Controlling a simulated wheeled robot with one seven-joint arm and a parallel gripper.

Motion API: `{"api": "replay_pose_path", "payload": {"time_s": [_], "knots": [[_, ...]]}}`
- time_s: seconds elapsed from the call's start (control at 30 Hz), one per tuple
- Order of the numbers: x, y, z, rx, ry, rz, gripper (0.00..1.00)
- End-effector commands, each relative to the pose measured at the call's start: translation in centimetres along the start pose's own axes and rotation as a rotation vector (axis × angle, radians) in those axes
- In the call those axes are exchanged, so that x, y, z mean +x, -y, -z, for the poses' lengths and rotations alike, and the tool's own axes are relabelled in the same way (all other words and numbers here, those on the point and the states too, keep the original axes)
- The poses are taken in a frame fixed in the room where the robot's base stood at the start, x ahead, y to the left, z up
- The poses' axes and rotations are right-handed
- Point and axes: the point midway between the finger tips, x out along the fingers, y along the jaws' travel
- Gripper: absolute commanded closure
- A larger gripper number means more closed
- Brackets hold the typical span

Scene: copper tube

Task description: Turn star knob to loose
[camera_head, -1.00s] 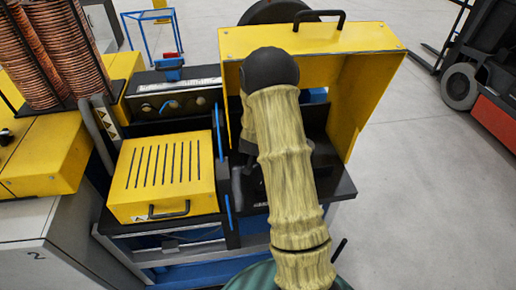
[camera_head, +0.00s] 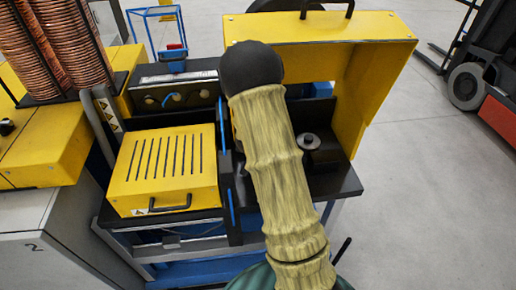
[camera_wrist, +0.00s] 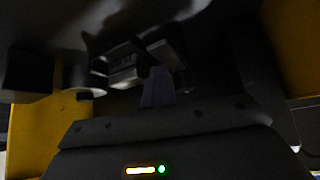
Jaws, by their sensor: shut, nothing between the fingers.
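I cannot make out the star knob for sure in either view. The wrist view is very dark. There, the tip of my gripper (camera_wrist: 157,88) shows as dark grey fingers closed together, with nothing between them. Pale metal machine parts (camera_wrist: 122,76) lie just beyond and to the left of the fingertips. In the head view my sleeved arm reaches over the machine and hides my gripper and part of the black bed (camera_head: 338,182). A round grey metal part (camera_head: 308,141) stands on that bed, just right of my arm.
A raised yellow hood (camera_head: 370,50) stands behind and right of my arm. A slotted yellow cover (camera_head: 165,170) with a black handle is on the left. Copper coils (camera_head: 50,50) stand at the far left. The grey floor (camera_head: 420,200) on the right is clear; a forklift (camera_head: 475,85) stands beyond.

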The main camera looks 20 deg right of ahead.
Motion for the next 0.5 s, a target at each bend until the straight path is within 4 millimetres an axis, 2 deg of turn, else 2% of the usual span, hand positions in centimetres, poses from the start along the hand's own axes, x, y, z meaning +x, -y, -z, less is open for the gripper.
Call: {"api": "replay_pose_path", "payload": {"time_s": [0.5], "knots": [[-0.22, 0.90, -0.31, -0.009, 0.004, 0.012, 1.00]]}}
